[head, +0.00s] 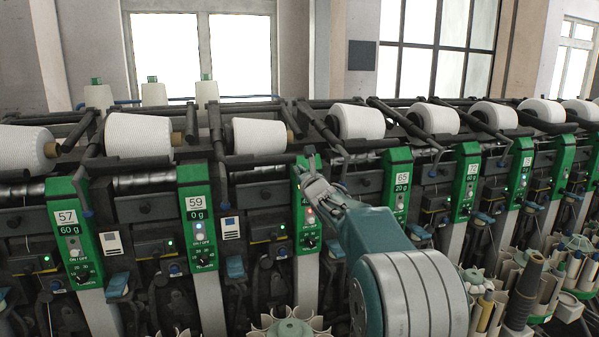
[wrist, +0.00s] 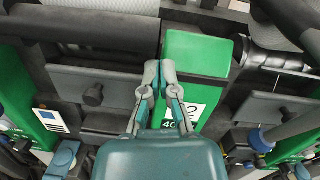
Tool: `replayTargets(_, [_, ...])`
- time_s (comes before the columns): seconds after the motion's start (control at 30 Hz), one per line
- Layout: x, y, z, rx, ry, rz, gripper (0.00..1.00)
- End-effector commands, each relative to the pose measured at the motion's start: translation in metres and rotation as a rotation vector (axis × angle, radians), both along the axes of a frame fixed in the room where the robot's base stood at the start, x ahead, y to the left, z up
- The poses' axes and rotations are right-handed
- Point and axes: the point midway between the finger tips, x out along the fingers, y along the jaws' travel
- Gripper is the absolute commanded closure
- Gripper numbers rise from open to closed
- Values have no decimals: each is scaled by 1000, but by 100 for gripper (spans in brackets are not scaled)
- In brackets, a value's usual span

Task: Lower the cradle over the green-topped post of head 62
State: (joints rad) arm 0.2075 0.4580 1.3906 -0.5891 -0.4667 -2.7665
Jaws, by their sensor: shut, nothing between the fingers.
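The green-topped post of head 62 (wrist: 196,54) stands just ahead of my gripper in the wrist view. Its number plate is partly covered, with a "2" and "40" showing. In the head view my gripper (head: 311,168) is in front of this post's upper part and hides much of its panel (head: 309,238). My gripper (wrist: 159,70) is shut and empty, its fingertips close together by the post's left edge. A dark cradle arm (head: 321,127) shows above and right of this post in the head view. I cannot tell whether the fingertips touch anything.
Green posts of heads 57 (head: 72,235) and 59 (head: 197,215) stand left, and 65 (head: 398,185) right. White cones (head: 258,136) line the top. A blue-tipped lever (wrist: 262,140) is right of my gripper in the wrist view. Bobbin holders (head: 290,328) stand below.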

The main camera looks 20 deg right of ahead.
Motion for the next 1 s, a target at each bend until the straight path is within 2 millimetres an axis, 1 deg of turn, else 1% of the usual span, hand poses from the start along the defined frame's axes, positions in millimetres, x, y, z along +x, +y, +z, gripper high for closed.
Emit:
replayTargets(0.23, [-1, 1, 4, -1, 7, 4, 100])
replayTargets(0.6, [-10, 1, 30, -1, 74, 7, 100])
replayTargets(0.77, [-11, 0, 34, 0, 84, 0, 100])
replayTargets(1.0, [-12, 0, 35, 0, 85, 0, 100])
